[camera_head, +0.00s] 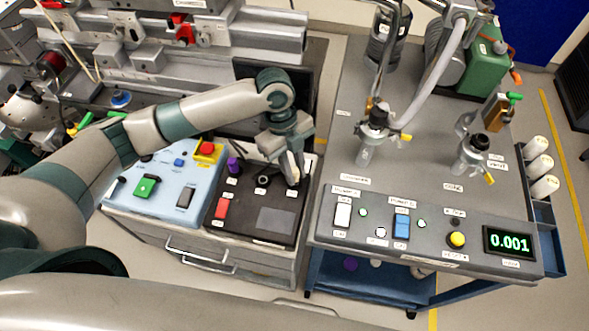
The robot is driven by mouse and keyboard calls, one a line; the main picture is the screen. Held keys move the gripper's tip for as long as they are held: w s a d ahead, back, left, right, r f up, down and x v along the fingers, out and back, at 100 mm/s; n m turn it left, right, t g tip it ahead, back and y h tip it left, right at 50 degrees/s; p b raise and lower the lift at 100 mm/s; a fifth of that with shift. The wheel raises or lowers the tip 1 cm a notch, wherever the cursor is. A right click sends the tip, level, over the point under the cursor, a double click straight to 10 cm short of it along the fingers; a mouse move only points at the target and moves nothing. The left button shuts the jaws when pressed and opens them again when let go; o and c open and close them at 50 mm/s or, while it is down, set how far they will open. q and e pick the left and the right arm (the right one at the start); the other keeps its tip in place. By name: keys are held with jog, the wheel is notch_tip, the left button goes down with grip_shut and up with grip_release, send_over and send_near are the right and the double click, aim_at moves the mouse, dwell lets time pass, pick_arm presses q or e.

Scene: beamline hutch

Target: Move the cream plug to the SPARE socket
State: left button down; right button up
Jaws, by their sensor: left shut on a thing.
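My left gripper (293,168) reaches down from above at the back right of the dark panel (277,217). It is shut on a small cream piece, which I take to be the cream plug; the fingers hide most of it. I cannot tell whether the plug is seated in a socket or just above one. A dark open socket (263,181) lies left of the gripper. A purple plug (233,166) stands further left in the same row. The socket labels are too small to read. My right gripper is not in view.
The dark panel also carries a red switch (221,208). A light blue panel (165,205) with a red emergency button (207,148) adjoins it on the left. A grey cart (350,262) with valves, hoses and a lit display (509,243) stands to the right across a narrow gap.

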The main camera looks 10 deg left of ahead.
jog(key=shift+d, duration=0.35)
pick_arm(q)
jog(key=shift+f, duration=0.1)
jog(key=shift+f, duration=0.45)
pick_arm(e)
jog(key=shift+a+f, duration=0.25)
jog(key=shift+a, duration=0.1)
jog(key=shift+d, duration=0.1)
pick_arm(q)
jog(key=c, duration=1.6)
grip_release()
jog(key=shift+o, duration=0.4)
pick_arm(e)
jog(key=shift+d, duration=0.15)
pick_arm(q)
jog(key=shift+r+b, duration=0.1)
jog(key=shift+b, duration=0.2)
